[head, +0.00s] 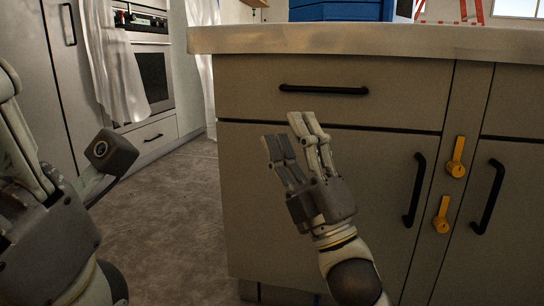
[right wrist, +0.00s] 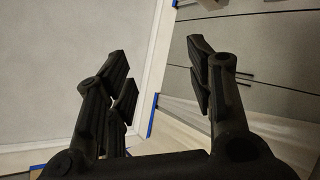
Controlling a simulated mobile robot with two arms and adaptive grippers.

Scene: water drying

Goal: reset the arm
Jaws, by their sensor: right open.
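My right gripper (head: 289,140) is in front of the grey kitchen island, below the top drawer, with its fingers pointing up. Its two fingers are apart and nothing is between them. In the right wrist view the same gripper (right wrist: 160,72) shows spread, empty fingers. My left arm comes in at the left edge of the head view. Part of my left gripper (head: 22,150) shows large and close there, cut off by the frame, so its jaw state is not clear.
The island has a pale countertop (head: 370,42), a black drawer handle (head: 323,90), black door handles (head: 414,190) and yellow latches (head: 457,157). A blue object (head: 340,10) stands on top. An oven (head: 153,75) and hanging cloth (head: 112,60) are at the back left. Bare floor (head: 170,215) lies left of the island.

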